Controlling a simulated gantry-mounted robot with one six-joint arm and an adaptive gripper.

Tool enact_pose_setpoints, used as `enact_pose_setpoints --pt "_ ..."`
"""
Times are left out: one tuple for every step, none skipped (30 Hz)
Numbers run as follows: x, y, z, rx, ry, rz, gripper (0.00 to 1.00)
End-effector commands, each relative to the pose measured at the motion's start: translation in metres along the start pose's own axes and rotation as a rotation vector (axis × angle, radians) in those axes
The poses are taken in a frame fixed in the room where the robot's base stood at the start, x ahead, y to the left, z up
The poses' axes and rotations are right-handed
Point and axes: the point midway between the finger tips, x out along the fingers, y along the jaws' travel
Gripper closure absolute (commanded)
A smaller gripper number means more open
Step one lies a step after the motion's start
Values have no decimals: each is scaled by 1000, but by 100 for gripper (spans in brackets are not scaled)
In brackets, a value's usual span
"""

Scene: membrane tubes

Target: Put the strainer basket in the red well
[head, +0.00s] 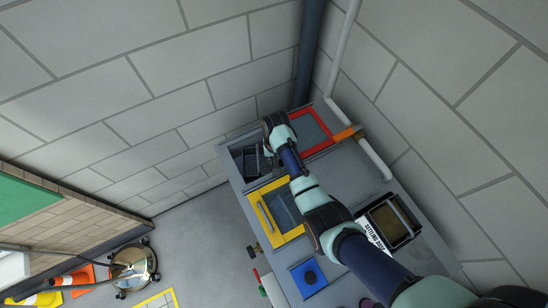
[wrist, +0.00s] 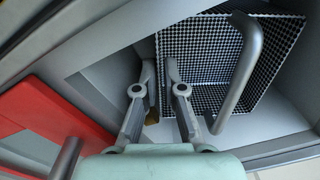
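The strainer basket (head: 251,161) is a grey mesh box in the grey-rimmed well at the bench's back left. In the wrist view its mesh (wrist: 205,55) and thick bar handle (wrist: 243,72) show clearly. My gripper (wrist: 160,70) is over this well, its two fingers apart with a gap between the tips. The handle is to the right of both fingers, not between them. In the head view my wrist hides part of the basket and the fingers. The red well (head: 318,148) is a red-framed opening to the right of the basket's well; its frame (wrist: 45,112) shows at left in the wrist view.
A yellow-framed well (head: 291,235) with a bar handle lies nearer. A blue square pad (head: 309,279) and a black-rimmed box (head: 408,239) are farther along the bench. An orange fitting (head: 347,134) and pipe run behind the red well. Brick walls stand close behind.

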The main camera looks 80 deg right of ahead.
Motion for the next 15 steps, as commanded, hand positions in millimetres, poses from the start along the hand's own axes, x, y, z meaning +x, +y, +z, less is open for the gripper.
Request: enact_pose_setpoints --pt "0 0 0 0 0 0 83" --pt "0 0 0 0 0 0 83" --pt "0 0 0 0 0 0 83" --pt "0 0 0 0 0 0 83" --pt "0 0 0 0 0 0 83" --pt "0 0 0 0 0 0 83" --pt "0 0 0 0 0 0 83" --pt "0 0 0 0 0 0 83" --pt "-1 0 0 0 0 0 83" --pt "-3 0 0 0 1 0 83" --pt "-6 0 0 0 1 0 83" --pt "-11 0 0 0 1 0 83" --pt "-17 0 0 0 2 -1 83" --pt "-22 0 -1 0 3 -1 83" --pt "-31 -1 -1 0 3 -1 83"
